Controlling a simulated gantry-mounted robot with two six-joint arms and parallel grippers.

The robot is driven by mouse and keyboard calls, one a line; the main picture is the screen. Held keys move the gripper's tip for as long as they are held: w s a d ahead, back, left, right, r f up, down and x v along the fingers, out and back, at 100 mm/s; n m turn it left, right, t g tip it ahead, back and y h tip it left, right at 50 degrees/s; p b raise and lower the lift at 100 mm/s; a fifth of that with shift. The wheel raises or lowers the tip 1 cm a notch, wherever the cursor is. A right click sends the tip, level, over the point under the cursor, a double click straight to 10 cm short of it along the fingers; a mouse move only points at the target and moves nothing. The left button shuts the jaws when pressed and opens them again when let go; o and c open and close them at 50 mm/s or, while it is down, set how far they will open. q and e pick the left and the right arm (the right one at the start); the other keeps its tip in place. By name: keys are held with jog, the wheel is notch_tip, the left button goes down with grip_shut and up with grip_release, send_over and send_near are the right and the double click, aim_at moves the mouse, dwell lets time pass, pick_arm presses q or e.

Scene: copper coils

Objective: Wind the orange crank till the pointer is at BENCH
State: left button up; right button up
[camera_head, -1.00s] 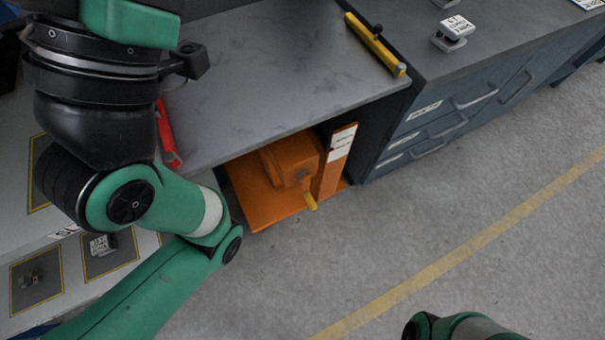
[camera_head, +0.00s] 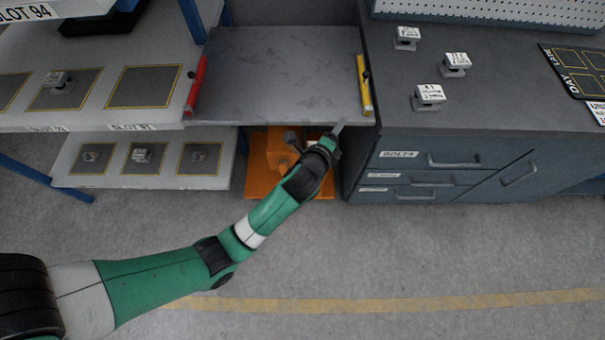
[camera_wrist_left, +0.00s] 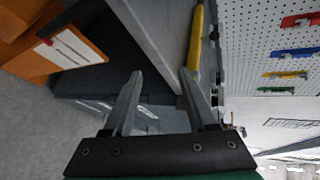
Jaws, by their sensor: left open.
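The orange crank unit (camera_head: 262,165) stands low under the front of a grey platform (camera_head: 280,75). My left gripper (camera_head: 338,130) is at the platform's front right corner, above and right of the crank unit. In the left wrist view its two fingers (camera_wrist_left: 163,95) are apart with nothing held, near the platform edge. My right gripper is out of view.
A yellow bar (camera_head: 364,85) and a red bar (camera_head: 196,87) line the platform's sides. A dark drawer cabinet (camera_head: 460,150) stands right, with labelled blocks on top. Shelves with outlined slots (camera_head: 145,87) stand left. The floor in front is clear.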

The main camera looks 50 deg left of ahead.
pick_arm(q)
jog(key=s+a+f+m+g+b, duration=0.15)
jog(key=s+f+m, duration=0.35)
jog(key=f, duration=0.5)
jog(key=s+a+f+m+g+y+b, duration=0.1)
jog(key=s+a+f+m+g, duration=0.15)
jog(key=s+f, duration=0.55)
jog(key=s+a+f+m+g+b, duration=0.1)
jog(key=s+f+m+g+b, duration=0.3)
jog(key=f, duration=0.7)
jog(key=shift+n+t, duration=0.55)
jog(key=shift+t, duration=0.15)
jog(key=shift+s+b+x, duration=0.2)
jog(key=shift+b+x, duration=0.5)
jog(key=shift+x, duration=1.5)
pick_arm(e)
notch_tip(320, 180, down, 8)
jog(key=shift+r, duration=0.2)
pick_arm(q)
jog(key=shift+w+f, duration=0.1)
jog(key=shift+f, duration=0.3)
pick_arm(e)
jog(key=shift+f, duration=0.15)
pick_arm(q)
jog(key=shift+f, duration=0.1)
